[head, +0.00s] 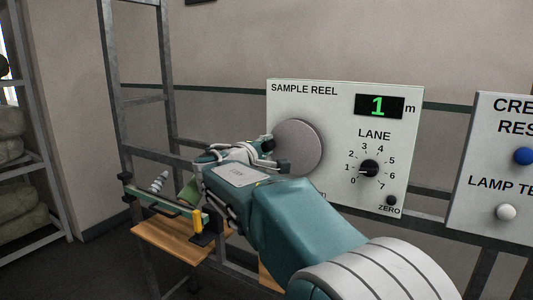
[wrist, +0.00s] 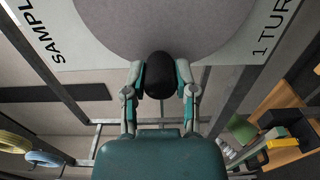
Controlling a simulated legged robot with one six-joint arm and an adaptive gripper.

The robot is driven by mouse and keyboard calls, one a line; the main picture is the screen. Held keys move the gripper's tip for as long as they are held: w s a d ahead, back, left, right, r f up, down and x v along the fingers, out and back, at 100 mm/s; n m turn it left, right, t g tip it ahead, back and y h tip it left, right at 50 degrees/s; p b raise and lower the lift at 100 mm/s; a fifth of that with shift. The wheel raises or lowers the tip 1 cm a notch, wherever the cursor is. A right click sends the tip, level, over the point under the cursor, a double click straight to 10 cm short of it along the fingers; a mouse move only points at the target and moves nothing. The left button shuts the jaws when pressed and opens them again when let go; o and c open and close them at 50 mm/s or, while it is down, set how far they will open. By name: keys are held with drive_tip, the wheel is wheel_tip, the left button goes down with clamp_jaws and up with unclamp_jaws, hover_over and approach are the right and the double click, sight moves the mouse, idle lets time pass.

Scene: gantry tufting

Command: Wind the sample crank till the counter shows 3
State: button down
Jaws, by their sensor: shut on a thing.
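The sample reel panel (head: 340,185) is a pale plate at the centre right of the head view. Its counter (head: 379,106) shows a green 1, followed by "m". The crank is a round grey disc (head: 304,147) at the panel's left side, and the disc (wrist: 172,22) also fills the top of the wrist view. Its black knob (wrist: 160,75) stands between my fingers. My gripper (wrist: 160,84) is shut on the knob, one finger on each side. In the head view my gripper (head: 275,153) is at the disc's left edge and partly covers it.
The panel also has a lane dial (head: 369,168) and a zero button (head: 391,201). A second panel (head: 503,170) with blue and white buttons stands at the right. A wooden shelf (head: 165,240) with small items is below my arm. Metal frame bars stand behind.

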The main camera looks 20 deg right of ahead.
sight(281, 130)
drive_tip(key=m, duration=0.1)
drive_tip(key=r+m, duration=0.1)
drive_tip(key=m, duration=0.1)
drive_tip(key=r+m, duration=0.1)
drive_tip(key=shift+s+d+m, duration=0.3)
drive_tip(key=shift+s, duration=0.1)
drive_tip(key=m, duration=0.2)
drive_tip(key=r+m, duration=0.1)
drive_tip(key=shift+s+d, duration=0.25)
drive_tip(key=shift+s, duration=0.1)
drive_tip(key=shift+s+d+r+m, duration=0.15)
drive_tip(key=shift+r+m, duration=0.05)
drive_tip(key=shift+m, duration=0.5)
drive_tip(key=c, duration=0.6)
unclamp_jaws()
drive_tip(key=shift+o, duration=1)
drive_tip(key=shift+r, duration=0.1)
